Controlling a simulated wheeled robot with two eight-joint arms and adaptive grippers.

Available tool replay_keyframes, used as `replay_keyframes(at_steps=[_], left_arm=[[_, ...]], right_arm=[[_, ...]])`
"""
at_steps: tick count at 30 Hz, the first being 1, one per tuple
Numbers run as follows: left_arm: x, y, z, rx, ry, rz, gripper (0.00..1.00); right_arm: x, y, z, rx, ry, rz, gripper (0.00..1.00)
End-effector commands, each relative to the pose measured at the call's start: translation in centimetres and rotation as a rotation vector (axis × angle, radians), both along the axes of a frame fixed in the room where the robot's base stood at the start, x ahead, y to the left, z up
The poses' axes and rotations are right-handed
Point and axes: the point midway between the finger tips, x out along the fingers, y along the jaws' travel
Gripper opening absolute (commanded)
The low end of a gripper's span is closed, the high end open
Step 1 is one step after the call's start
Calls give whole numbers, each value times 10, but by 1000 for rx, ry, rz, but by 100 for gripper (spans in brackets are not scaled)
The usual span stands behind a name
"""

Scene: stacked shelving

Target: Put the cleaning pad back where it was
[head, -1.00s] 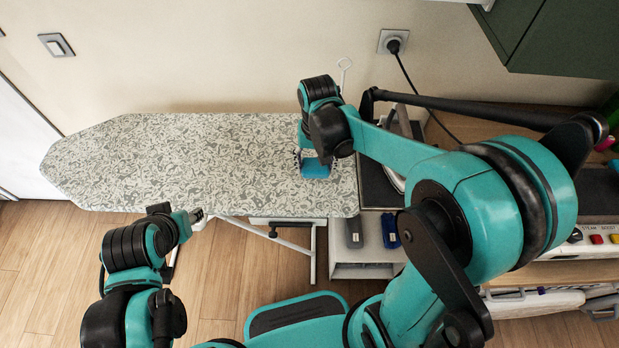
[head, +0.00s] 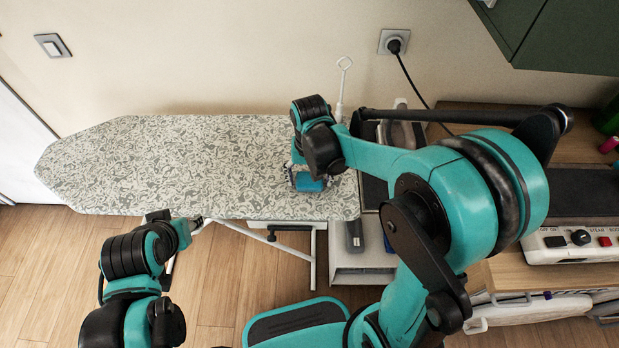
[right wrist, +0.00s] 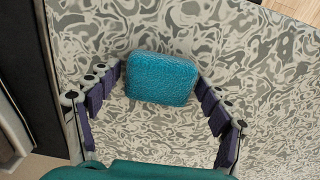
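The blue cleaning pad (head: 311,183) lies on the patterned ironing board (head: 190,165), near its right end. In the right wrist view the pad (right wrist: 160,78) sits between the fingertips of my right gripper (right wrist: 160,80). The fingers are spread on either side of it, with a narrow gap visible at the left; contact on the right is hard to tell. In the head view my right gripper (head: 309,178) is over the board, partly hidden by its wrist. My left gripper (head: 197,222) is by the board's front edge, away from the pad; its fingers are too small to read.
A grey iron-like object (head: 402,134) stands right of the board, behind my right arm. A light shelf unit (head: 362,275) holds a dark grey item (head: 354,236). A control panel (head: 575,243) is at the right. The board's left and middle are clear.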

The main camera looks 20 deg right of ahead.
Motion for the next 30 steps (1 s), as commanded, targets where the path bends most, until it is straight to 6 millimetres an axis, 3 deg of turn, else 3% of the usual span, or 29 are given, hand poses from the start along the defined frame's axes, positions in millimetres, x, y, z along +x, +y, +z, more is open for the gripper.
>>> replay_keyframes(at_steps=[11, 14, 24, 30], left_arm=[[0, 0, 5, 0, 0, 0, 40], [0, 0, 10, 0, 0, 0, 40], [0, 0, 36, 0, 0, 0, 40], [0, 0, 43, 0, 0, 0, 40]], right_arm=[[0, 0, 6, 0, 0, 0, 84], [0, 0, 21, 0, 0, 0, 84], [0, 0, 95, 0, 0, 0, 84], [0, 0, 119, 0, 0, 0, 84]])
